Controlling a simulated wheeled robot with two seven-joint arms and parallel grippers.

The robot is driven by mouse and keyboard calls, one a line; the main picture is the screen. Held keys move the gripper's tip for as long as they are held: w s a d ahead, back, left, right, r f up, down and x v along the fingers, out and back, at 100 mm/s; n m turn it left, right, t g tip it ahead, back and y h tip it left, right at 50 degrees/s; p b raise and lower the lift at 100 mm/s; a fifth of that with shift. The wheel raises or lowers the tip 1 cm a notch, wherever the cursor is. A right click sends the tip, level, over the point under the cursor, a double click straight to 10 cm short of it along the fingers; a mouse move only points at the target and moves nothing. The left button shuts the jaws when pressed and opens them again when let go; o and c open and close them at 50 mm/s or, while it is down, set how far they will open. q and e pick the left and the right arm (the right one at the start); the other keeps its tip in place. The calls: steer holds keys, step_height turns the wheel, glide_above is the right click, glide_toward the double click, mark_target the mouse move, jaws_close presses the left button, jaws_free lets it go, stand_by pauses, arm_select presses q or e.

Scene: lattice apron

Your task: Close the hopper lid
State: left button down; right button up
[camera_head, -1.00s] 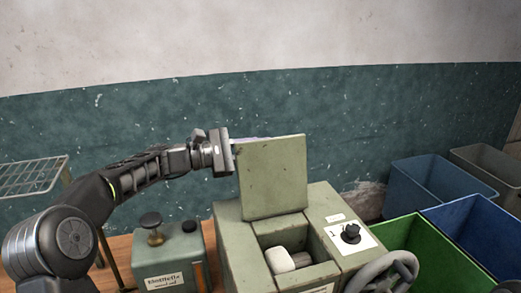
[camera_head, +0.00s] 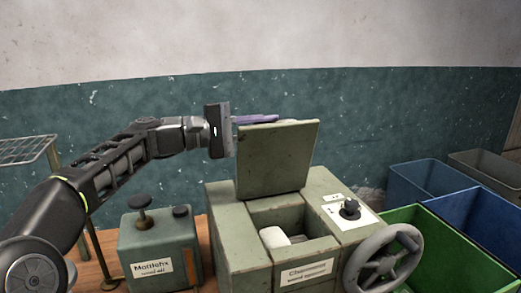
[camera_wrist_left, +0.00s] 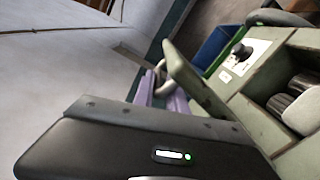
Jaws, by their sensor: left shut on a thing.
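The hopper lid (camera_head: 277,158) is a worn green square plate. It stands raised at the back of the green machine (camera_head: 232,240), its top tilted a little toward me. The hopper opening (camera_head: 312,247) below it is uncovered, with a white piece and a grey roller inside. My left gripper (camera_head: 256,119) is at the lid's top edge from the left, its purple fingers partly hidden behind the lid. It is shut on the lid. In the left wrist view the fingers (camera_wrist_left: 160,97) lie against the lid (camera_wrist_left: 192,80). My right gripper is not in view.
A handwheel (camera_head: 384,258) and a black knob (camera_head: 350,208) are on the machine's right. A small green labelled box (camera_head: 158,252) with black knobs stands left. Green (camera_head: 415,222) and blue (camera_head: 480,215) bins are at the right. A wire rack (camera_head: 25,152) is far left.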

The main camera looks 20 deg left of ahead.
arm_select(q)
steer(key=s+d+f+m+b, duration=0.3)
steer(key=s+m+b, duration=0.1)
steer(key=b, duration=0.5)
steer(key=s+d+f+m+b, duration=0.3)
steer(key=s+f+m+b, duration=0.1)
steer(key=b, duration=0.5)
steer(key=s+d+f+m+b, duration=0.3)
steer(key=s+b, duration=0.3)
steer(key=b, duration=0.3)
steer(key=shift+s+f+m, duration=0.15)
steer(key=shift+m, duration=0.75)
steer(key=shift+s+d+f+m+b, duration=0.15)
steer(key=shift+f+m+b, duration=0.15)
steer(key=shift+b, duration=0.35)
steer(key=c, duration=1.5)
jaws_free()
steer(key=shift+s, duration=0.1)
steer(key=shift+f, duration=0.1)
steer(key=shift+v, duration=3.95)
